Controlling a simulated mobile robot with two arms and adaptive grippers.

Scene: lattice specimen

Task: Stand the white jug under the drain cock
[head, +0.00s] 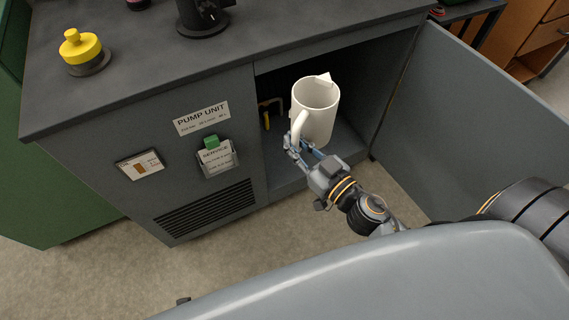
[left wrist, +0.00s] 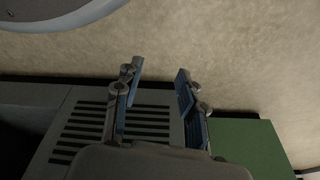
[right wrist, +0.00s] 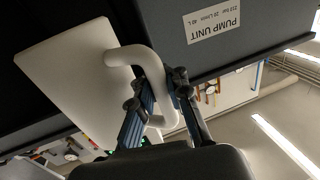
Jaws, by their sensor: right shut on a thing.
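The white jug (head: 318,108) is roughly upright at the mouth of the open cabinet, its open top facing up. My right gripper (head: 297,145) is shut on the jug's handle, which also shows between the fingers in the right wrist view (right wrist: 151,66). I cannot tell whether the jug's base touches the cabinet floor (head: 288,178). A brass-coloured pipe with a yellow part (head: 266,119), apparently the drain cock, is inside the cabinet, left of the jug and apart from it.
The grey cabinet door (head: 470,125) stands open on the right. The pump unit's front panel (head: 180,175) bounds the opening on the left, with a green-topped service card holder (head: 217,158). The worktop (head: 130,90) overhangs the opening and carries a yellow-capped filler (head: 80,46).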

